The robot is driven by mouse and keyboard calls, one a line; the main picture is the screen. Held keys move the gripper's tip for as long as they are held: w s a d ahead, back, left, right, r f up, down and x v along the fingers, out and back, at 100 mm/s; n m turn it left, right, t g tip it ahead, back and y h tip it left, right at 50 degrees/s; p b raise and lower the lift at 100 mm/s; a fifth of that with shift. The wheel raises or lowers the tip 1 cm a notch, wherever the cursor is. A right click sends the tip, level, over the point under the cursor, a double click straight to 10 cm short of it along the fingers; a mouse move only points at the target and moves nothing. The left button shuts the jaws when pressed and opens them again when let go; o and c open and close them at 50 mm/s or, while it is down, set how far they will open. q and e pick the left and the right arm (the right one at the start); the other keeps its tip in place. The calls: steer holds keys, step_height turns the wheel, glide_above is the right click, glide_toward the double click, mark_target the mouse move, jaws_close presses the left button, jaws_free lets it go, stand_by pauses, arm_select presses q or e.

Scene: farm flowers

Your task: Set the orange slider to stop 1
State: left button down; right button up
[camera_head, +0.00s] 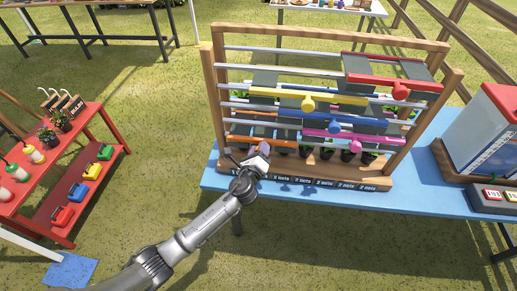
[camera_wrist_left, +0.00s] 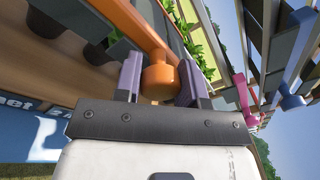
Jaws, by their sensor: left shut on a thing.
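The orange slider (camera_head: 250,141) is a flat bar on the lowest rail of a wooden rack (camera_head: 213,95), at the rack's left end in the head view. In the left wrist view its round orange knob (camera_wrist_left: 158,78) sits between the purple pads of my left gripper (camera_wrist_left: 159,82), which is shut on it. In the head view my left gripper (camera_head: 254,155) is at the rack's lower left front and covers the knob. Number labels (camera_head: 325,183) run along the rack's base. Which stop the slider is at cannot be told. My right gripper is not in view.
Red (camera_head: 390,82), yellow (camera_head: 322,97), blue (camera_head: 330,112) and magenta (camera_head: 345,136) sliders sit on higher rails. Potted plants (camera_head: 348,153) stand behind the lowest rail. A blue table (camera_head: 420,197) carries the rack and a box (camera_head: 485,130) at right. A red stand (camera_head: 70,175) is at left.

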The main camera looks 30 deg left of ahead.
arm_select(q)
steer(key=shift+a+r, duration=0.1)
steer(key=shift+r, duration=0.05)
steer(key=c, duration=1.1)
jaws_free()
steer(key=shift+c, duration=0.2)
steer(key=o, duration=0.4)
steer(key=shift+s+a, duration=0.1)
steer(key=shift+a, duration=0.1)
steer(key=shift+d, duration=0.1)
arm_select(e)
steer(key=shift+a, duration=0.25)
arm_select(q)
steer(key=p+v, duration=0.1)
steer(key=v, duration=1.2)
steer(key=shift+s+d, duration=0.2)
steer(key=shift+s, duration=0.15)
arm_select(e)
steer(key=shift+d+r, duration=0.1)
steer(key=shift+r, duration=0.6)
